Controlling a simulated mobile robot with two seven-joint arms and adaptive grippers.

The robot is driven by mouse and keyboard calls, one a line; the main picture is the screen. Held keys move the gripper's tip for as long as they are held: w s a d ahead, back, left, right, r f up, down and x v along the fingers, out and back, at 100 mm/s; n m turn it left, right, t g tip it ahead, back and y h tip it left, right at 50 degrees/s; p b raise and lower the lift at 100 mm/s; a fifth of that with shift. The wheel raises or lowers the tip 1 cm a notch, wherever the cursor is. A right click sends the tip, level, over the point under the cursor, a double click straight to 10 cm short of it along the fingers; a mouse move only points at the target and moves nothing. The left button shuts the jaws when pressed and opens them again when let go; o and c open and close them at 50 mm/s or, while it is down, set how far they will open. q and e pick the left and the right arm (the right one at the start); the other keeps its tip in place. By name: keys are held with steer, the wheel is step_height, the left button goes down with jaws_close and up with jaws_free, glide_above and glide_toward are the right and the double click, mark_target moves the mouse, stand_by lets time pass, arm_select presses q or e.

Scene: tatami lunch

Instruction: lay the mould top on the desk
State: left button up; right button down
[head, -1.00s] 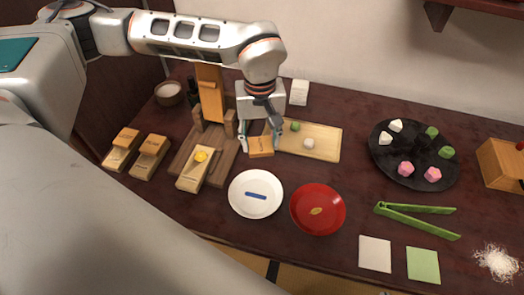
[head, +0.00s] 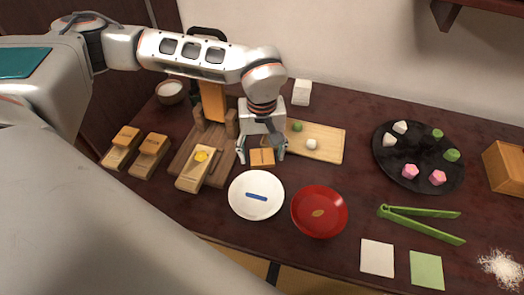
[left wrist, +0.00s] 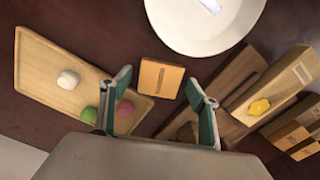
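The mould top (head: 262,158), a small light wooden block with a narrow line across its face, rests on the dark desk (head: 345,100) between the wooden tray and the white plate. It also shows in the left wrist view (left wrist: 160,78). My left gripper (head: 261,152) is over it with its two fingers spread. In the left wrist view, the open fingers (left wrist: 160,86) stand on either side, with a visible gap between each finger and the block. My right gripper is not in view.
A wooden tray (head: 325,150) with sweets lies right of the gripper. A white plate (head: 256,209) and red bowl (head: 319,228) are in front. A wooden press (head: 213,105) and mould blocks (head: 193,182) stand left. Green tongs (head: 420,222) and a black plate (head: 385,165) are farther right.

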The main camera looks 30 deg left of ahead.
mark_target(262, 156)
arm_select(q)
step_height(262, 156, up, 12)
steer(key=p, duration=0.2)
steer(key=shift+r, duration=0.2)
stand_by(0.4)
stand_by(0.4)
